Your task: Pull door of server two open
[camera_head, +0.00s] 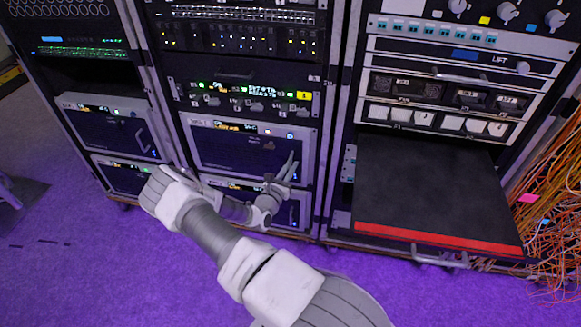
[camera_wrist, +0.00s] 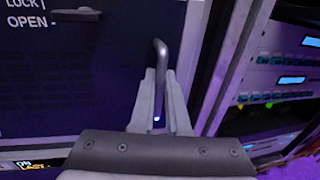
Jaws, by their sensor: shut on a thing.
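A dark server door (camera_head: 235,154) in a light frame is in the lower part of the middle rack; its label is too small to read for a number. My gripper (camera_head: 287,168) is at the right side of this door. In the wrist view the gripper (camera_wrist: 160,88) is shut on a grey upright bar handle (camera_wrist: 161,54), whose bent top shows above the fingertips. The dark door face (camera_wrist: 80,85) is behind it, with a latch (camera_wrist: 76,14) near the words LOCK and OPEN at upper left. The door looks shut or nearly so; I cannot tell exactly.
A similar unit (camera_head: 237,187) is below, partly behind my arm. The left rack holds another door unit (camera_head: 110,125). In the right rack a black shelf with a red front edge (camera_head: 435,238) sticks out. Orange cables (camera_head: 550,200) hang at far right. Purple floor (camera_head: 90,270) is clear in front.

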